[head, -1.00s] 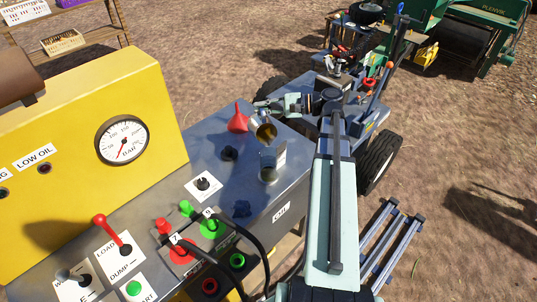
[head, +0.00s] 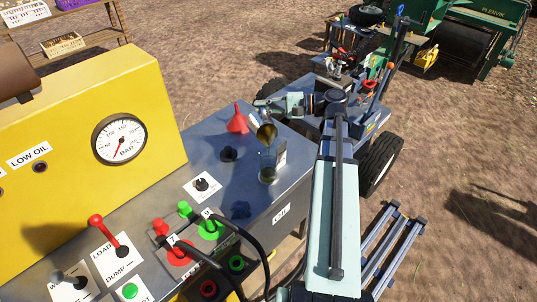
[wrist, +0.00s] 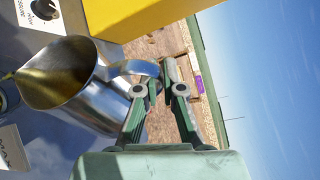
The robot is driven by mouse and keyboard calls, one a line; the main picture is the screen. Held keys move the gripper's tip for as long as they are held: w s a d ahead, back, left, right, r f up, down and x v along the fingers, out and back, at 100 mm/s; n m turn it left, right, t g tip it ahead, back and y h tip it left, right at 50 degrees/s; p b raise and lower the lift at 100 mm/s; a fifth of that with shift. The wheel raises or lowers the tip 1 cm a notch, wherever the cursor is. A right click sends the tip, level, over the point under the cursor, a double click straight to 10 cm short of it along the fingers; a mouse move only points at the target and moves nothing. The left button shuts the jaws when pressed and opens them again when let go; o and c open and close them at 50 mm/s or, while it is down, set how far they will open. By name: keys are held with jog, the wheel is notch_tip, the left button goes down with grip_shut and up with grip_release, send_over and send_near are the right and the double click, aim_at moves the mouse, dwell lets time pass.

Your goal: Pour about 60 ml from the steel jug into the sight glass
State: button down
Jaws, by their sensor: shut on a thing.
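The steel jug (head: 264,133) is tilted mouth-down above the sight glass (head: 268,165), which stands on the grey bench top. In the wrist view the jug (wrist: 88,98) shows its mouth to the left, with amber liquid inside reaching the spout at the frame's left edge. A sliver of the sight glass (wrist: 8,98) shows below the spout. My gripper (wrist: 155,84) is shut on the jug's handle. In the head view my gripper (head: 272,106) is small, behind the jug. Some amber shows low in the glass; its exact level is too small to read.
A red funnel (head: 237,121) stands left of the jug. Black knobs (head: 229,154), a red lever (head: 97,222) and black hoses with red and green couplings crowd the bench top. The yellow gauge panel (head: 75,120) rises at left. A wheeled cart (head: 340,105) stands behind.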

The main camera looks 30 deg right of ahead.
jog(key=shift+s+a+r+n+t+b, duration=0.2)
jog(key=shift+s+r+n+t+b, duration=0.3)
jog(key=shift+s+n+b, duration=0.5)
dwell(2.3)
jog(key=shift+w+r+p, duration=0.25)
jog(key=shift+w+p, duration=0.1)
jog(key=w+f+m+p, duration=0.1)
jog(key=p, duration=0.1)
jog(key=w+d+f+m+g+p, duration=0.1)
jog(key=w+m+p, duration=0.1)
jog(key=shift+g+p, duration=0.3)
jog(key=shift+p, duration=0.05)
jog(key=shift+a+f, duration=0.1)
jog(key=shift+f, duration=0.3)
jog(key=shift+r+m+h, duration=0.15)
jog(key=shift+m+h, duration=0.15)
jog(key=shift+w+r+p, duration=0.1)
jog(key=shift+w+p, duration=0.05)
jog(key=shift+p, duration=0.15)
jog(key=shift+w+r+m+p, duration=0.1)
jog(key=shift+w+m+p, duration=0.25)
jog(key=shift+p, duration=0.65)
jog(key=shift+w+d+m+g+p, duration=0.2)
jog(key=shift+m+g+p, duration=0.2)
jog(key=shift+p, duration=0.3)
jog(key=shift+w+f+p, duration=0.1)
jog(key=shift+f+p, duration=0.15)
jog(key=shift+p, duration=0.15)
